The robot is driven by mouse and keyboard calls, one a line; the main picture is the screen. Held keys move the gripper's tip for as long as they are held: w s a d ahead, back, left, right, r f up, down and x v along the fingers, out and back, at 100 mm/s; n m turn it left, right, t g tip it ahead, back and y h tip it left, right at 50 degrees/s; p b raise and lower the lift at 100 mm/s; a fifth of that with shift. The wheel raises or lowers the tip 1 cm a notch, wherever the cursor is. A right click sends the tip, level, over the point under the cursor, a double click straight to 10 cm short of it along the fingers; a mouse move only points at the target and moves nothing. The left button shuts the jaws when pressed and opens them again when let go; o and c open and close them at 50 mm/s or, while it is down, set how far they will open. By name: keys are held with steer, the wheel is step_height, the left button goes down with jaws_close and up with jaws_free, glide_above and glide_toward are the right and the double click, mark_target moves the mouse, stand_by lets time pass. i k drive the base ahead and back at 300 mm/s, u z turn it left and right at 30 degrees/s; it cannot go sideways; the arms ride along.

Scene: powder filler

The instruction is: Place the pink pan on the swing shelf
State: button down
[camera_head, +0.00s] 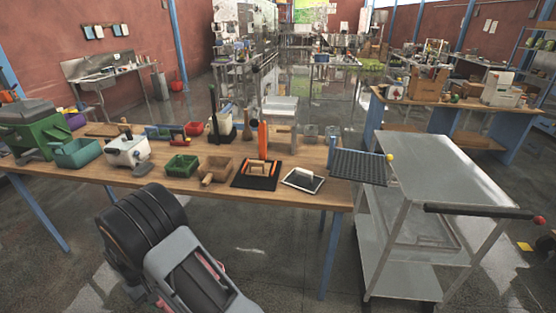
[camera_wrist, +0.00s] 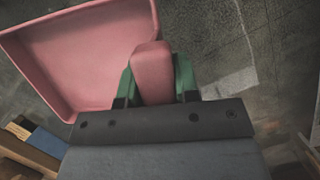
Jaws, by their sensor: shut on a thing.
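The pink pan (camera_wrist: 75,60) fills the upper left of the wrist view. My gripper (camera_wrist: 155,80) has its green fingers shut on the pan's handle, one on each side. The pan is held out over the grey floor. In the head view only small slivers of pink show at the end of my arm at the bottom; my arm hides the rest of the pan and the gripper. The swing shelf (camera_head: 358,166) is a dark ribbed plate at the right end of the wooden table, with a yellow knob at its right corner. It looks empty.
The wooden table (camera_head: 225,192) holds bins, a white machine (camera_head: 127,152), a black mat (camera_head: 263,175) and a framed tablet-like plate (camera_head: 303,180). A metal cart (camera_head: 450,180) with a black handle stands right of the shelf. Floor in front of the table is open.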

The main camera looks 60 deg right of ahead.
mark_target(359, 165)
steer(key=z, duration=2.1)
